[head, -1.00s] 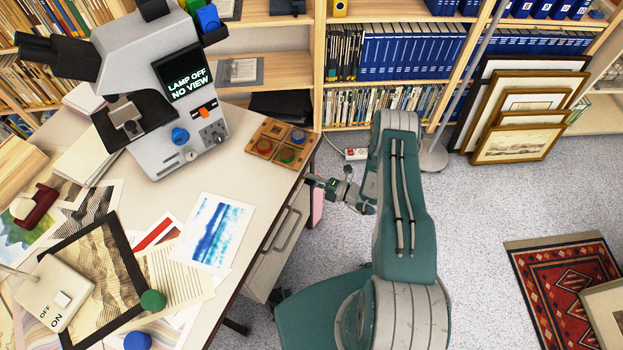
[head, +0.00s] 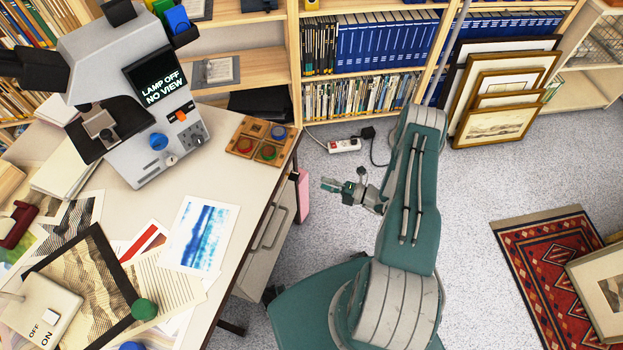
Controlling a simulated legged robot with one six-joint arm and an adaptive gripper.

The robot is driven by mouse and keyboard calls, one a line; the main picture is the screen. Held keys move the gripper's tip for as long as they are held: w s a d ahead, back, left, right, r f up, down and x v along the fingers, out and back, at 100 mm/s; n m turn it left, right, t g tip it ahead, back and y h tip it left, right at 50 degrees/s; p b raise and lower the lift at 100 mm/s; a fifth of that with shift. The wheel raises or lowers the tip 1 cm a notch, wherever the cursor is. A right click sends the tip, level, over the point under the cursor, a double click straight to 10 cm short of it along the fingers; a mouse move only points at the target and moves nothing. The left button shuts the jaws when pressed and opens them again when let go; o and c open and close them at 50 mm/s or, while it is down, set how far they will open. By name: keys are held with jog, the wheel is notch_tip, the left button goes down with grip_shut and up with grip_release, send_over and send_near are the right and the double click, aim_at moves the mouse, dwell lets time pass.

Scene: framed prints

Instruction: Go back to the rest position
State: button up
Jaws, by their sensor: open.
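My gripper (head: 334,186) is at the end of my green and grey arm, in the middle of the head view. It is open and empty. It hangs over the grey speckled floor, just right of the desk (head: 215,255) and apart from it. My arm's upper link stands folded above my green base, with the forearm end reaching left. The microscope (head: 130,95) stands on the desk at upper left, its screen reading "LAMP OFF NO VIEW".
A wooden tray (head: 259,139) with coloured round pieces sits at the desk's back right corner. A white power strip (head: 344,145) lies on the floor behind my gripper. Framed prints (head: 497,124) lean against shelves at upper right. A red rug (head: 548,270) lies right; floor between is clear.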

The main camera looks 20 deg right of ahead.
jog(key=shift+v, duration=0.8)
jog(key=a+r+n+g+h, duration=0.1)
jog(key=a+r+n+g, duration=0.25)
jog(key=r+n, duration=0.55)
jog(key=a+r+n+g+h, duration=0.1)
jog(key=a+r+n+g, duration=0.1)
jog(key=r+n+g, duration=0.6)
jog(key=a+r+n+g+h, duration=0.1)
jog(key=a+r+n, duration=0.35)
jog(key=r, duration=0.75)
jog(key=s+r+n+t+h, duration=0.6)
jog(key=s+r+n+h, duration=0.4)
jog(key=s+r+n, duration=0.8)
jog(key=r+n, duration=0.1)
jog(key=n, duration=0.4)
jog(key=shift+a+r+h, duration=0.2)
jog(key=shift+r+h, duration=0.1)
jog(key=shift+h, duration=0.1)
